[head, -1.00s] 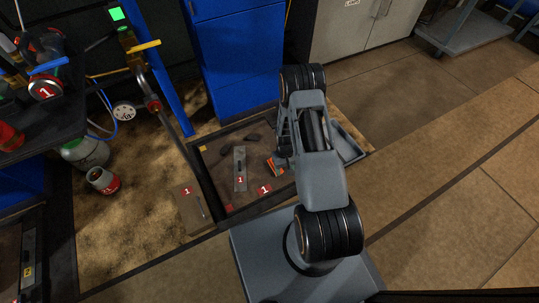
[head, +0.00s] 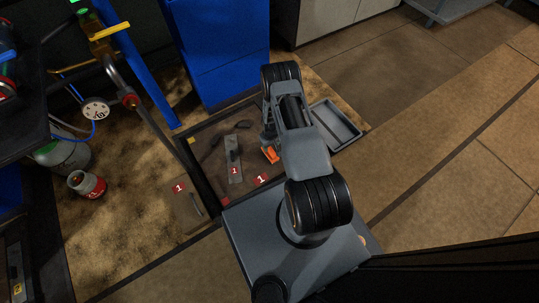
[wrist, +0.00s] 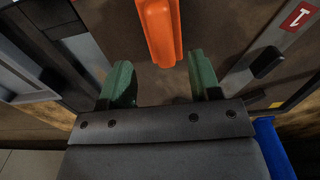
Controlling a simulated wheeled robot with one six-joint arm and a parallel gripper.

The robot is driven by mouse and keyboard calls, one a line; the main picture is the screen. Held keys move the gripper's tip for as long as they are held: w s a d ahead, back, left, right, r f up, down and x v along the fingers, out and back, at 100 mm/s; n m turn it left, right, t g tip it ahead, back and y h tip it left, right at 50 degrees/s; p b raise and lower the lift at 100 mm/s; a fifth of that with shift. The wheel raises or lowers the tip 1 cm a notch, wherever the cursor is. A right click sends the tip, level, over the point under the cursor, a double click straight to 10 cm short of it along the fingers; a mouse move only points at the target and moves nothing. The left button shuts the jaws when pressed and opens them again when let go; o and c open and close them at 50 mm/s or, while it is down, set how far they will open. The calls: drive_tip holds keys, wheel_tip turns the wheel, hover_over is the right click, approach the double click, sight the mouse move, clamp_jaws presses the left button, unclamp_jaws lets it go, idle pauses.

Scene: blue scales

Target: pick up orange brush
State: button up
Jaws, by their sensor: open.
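The orange brush (head: 271,154) lies in the dark-framed tray on the floor, just beside my arm in the head view. It also shows in the wrist view (wrist: 160,28) as an orange bar at the top centre, running out of the picture. My gripper (wrist: 161,77) is open, with its two green fingers apart and nothing between them. The brush's near end shows just ahead of the gap between the fingers. In the head view my arm hides much of the gripper.
The dark-framed tray (head: 208,205) also holds a grey trowel-like tool (head: 233,158) and red labels marked 1. A small grey bin (head: 338,127) stands to the right. Blue cabinets (head: 218,50) rise behind. A gas bottle (head: 65,155) and a red-white canister (head: 86,184) stand left.

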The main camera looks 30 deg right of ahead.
sight(270, 150)
drive_tip(key=shift+a+f+b, duration=0.1)
drive_tip(key=shift+f+b, duration=1.7)
drive_tip(key=shift+f, duration=1.05)
drive_tip(key=shift+s, duration=0.1)
drive_tip(key=c, duration=1)
drive_tip(key=shift+r, duration=0.1)
drive_tip(key=shift+c, duration=0.2)
drive_tip(key=shift+r+p, duration=0.35)
drive_tip(key=shift+r, duration=0.1)
wheel_tip(270, 150, up, 2)
drive_tip(key=shift+r+p, duration=0.2)
drive_tip(key=shift+p, duration=0.45)
drive_tip(key=s+a+r+p, duration=0.1)
drive_tip(key=s+r+p, duration=0.6)
drive_tip(key=s, duration=0.7)
wheel_tip(270, 150, up, 3)
drive_tip(key=shift+a+f+p, duration=0.2)
drive_tip(key=shift+a+p, duration=0.15)
drive_tip(key=shift+p, duration=0.05)
